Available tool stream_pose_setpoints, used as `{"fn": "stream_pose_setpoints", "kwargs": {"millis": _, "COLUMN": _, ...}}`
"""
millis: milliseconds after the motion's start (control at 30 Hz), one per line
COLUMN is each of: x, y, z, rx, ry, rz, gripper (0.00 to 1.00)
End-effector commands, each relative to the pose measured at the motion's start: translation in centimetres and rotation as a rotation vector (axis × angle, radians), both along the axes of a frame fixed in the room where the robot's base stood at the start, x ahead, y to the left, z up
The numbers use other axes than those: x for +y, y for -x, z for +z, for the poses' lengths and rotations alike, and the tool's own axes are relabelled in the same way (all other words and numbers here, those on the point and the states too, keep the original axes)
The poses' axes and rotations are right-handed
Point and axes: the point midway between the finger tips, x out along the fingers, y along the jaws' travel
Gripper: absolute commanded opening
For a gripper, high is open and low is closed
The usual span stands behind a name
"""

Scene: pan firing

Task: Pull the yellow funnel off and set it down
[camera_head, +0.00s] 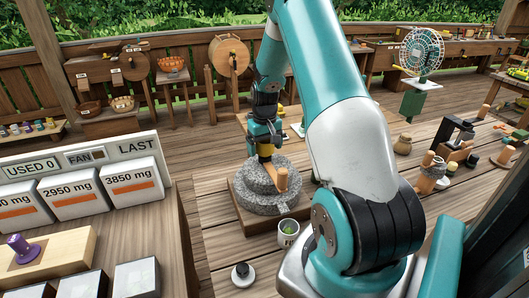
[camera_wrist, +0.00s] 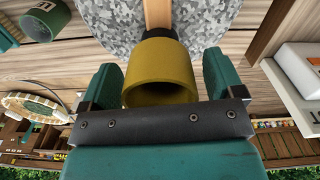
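The yellow funnel (camera_wrist: 160,72) shows large in the wrist view, its wide open mouth facing my wrist. Its far end meets a dark collar on a wooden handle, which lies over the grey stone mill (camera_wrist: 108,25). In the head view a little of the funnel (camera_head: 267,151) shows just above the stone mill (camera_head: 262,200) and its upright wooden handle (camera_head: 281,181). My gripper (camera_wrist: 163,80) has one teal finger on each side of the funnel. The fingers are spread wide, with narrow gaps beside it; contact is not clear. My gripper (camera_head: 265,146) is above the mill.
A green-white cup (camera_head: 288,232) and a small dark-topped weight (camera_head: 243,273) stand in front of the mill. A clay pot (camera_head: 403,143) and wooden tools stand at right. Bare planks lie left of the mill.

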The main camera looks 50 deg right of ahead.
Motion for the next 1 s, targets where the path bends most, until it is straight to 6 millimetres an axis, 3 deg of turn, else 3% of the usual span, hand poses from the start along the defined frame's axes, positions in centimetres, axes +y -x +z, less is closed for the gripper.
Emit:
{"fn": "stream_pose_setpoints", "kwargs": {"millis": 33, "x": 0.0, "y": 0.0, "z": 0.0, "rx": 0.0, "ry": 0.0, "rz": 0.0, "gripper": 0.75}}
{"fn": "stream_pose_setpoints", "kwargs": {"millis": 233, "x": 0.0, "y": 0.0, "z": 0.0, "rx": 0.0, "ry": 0.0, "rz": 0.0, "gripper": 0.29}}
{"fn": "stream_pose_setpoints", "kwargs": {"millis": 267, "x": 0.0, "y": 0.0, "z": 0.0, "rx": 0.0, "ry": 0.0, "rz": 0.0, "gripper": 0.62}}
{"fn": "stream_pose_setpoints", "kwargs": {"millis": 433, "x": 0.0, "y": 0.0, "z": 0.0, "rx": 0.0, "ry": 0.0, "rz": 0.0, "gripper": 0.23}}
{"fn": "stream_pose_setpoints", "kwargs": {"millis": 1000, "x": 0.0, "y": 0.0, "z": 1.4, "rx": 0.0, "ry": 0.0, "rz": 0.0, "gripper": 0.21}}
